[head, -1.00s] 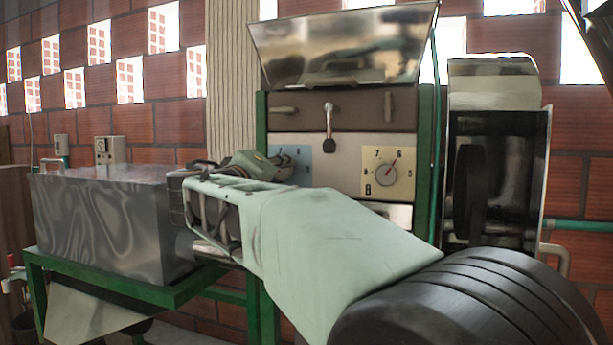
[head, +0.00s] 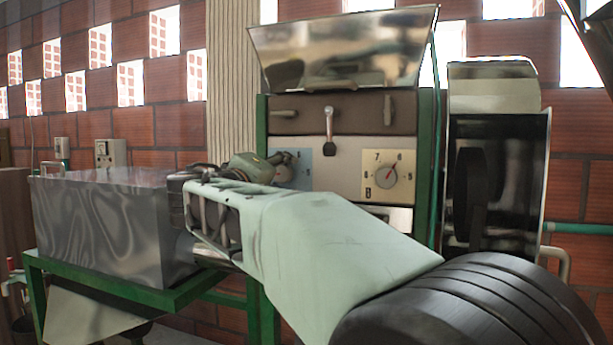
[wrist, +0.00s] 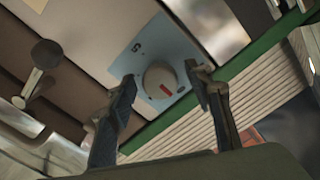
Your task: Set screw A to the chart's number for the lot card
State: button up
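In the head view the blue plate (head: 302,172) is partly hidden behind my gripper (head: 280,158). I take it for screw A, though its letter does not show. In the wrist view my gripper (wrist: 159,74) is open, with a finger on each side of the knob. A gap shows at the left finger; contact at the right finger cannot be told. No lot card or chart is recognisable.
A lever (head: 329,132) hangs above, between the dials. A metal box (head: 105,225) stands left on a green frame. A green post (wrist: 190,95) runs close by the blue plate.

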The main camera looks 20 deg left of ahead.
jog(key=shift+s, duration=0.1)
jog(key=s, duration=1.2)
jog(key=shift+a, duration=0.45)
jog(key=shift+w, duration=0.1)
